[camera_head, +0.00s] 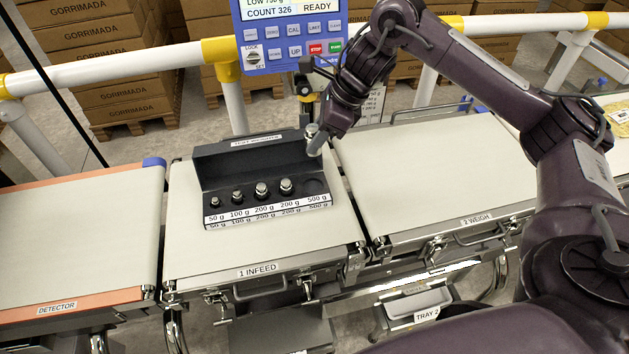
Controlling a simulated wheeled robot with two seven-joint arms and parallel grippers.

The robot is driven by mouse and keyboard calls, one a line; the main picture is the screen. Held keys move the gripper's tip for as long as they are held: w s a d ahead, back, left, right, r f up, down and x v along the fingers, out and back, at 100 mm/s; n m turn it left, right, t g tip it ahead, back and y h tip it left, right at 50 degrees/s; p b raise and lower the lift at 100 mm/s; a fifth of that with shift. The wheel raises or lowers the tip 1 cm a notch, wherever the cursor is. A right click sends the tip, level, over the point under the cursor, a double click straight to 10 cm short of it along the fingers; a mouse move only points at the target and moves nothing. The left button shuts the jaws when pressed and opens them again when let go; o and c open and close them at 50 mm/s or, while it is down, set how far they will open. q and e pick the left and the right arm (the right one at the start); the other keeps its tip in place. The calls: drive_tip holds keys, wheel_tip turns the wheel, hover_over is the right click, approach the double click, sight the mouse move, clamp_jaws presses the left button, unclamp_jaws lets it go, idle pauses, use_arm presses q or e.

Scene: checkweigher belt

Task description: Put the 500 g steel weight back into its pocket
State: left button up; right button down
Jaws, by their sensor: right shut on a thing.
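The 500 g steel weight (312,131) shows its knobbed top at the tip of my right gripper (316,142). My right gripper is shut on it and holds it above the right end of the black test weights box (222,162). The fingers hide part of the weight. The box stands on the infeed belt. Its 500 g pocket (315,187), at the right end of the row, is an empty dark round hollow below the gripper. The 50 g, 100 g and two 200 g weights stand in their pockets to its left. My left gripper is not in view.
The blue control panel (292,35) stands behind the box. The weigh belt (440,175) on the right and the detector belt (80,245) on the left are clear. The front part of the infeed belt (265,245) is free.

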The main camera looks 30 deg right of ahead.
wheel_tip(320, 180, down, 7)
drive_tip(key=shift+a+f+b, duration=0.1)
drive_tip(key=shift+f+b, duration=0.1)
drive_tip(key=shift+b, duration=0.6)
drive_tip(key=shift+f, duration=0.65)
wheel_tip(320, 180, down, 3)
drive_tip(key=shift+b, duration=0.4)
drive_tip(key=shift+f, duration=0.25)
drive_tip(key=shift+f, duration=0.1)
drive_tip(key=shift+f+b, duration=0.1)
drive_tip(key=shift+b, duration=0.2)
drive_tip(key=c, duration=1)
unclamp_jaws()
drive_tip(key=shift+o, duration=0.2)
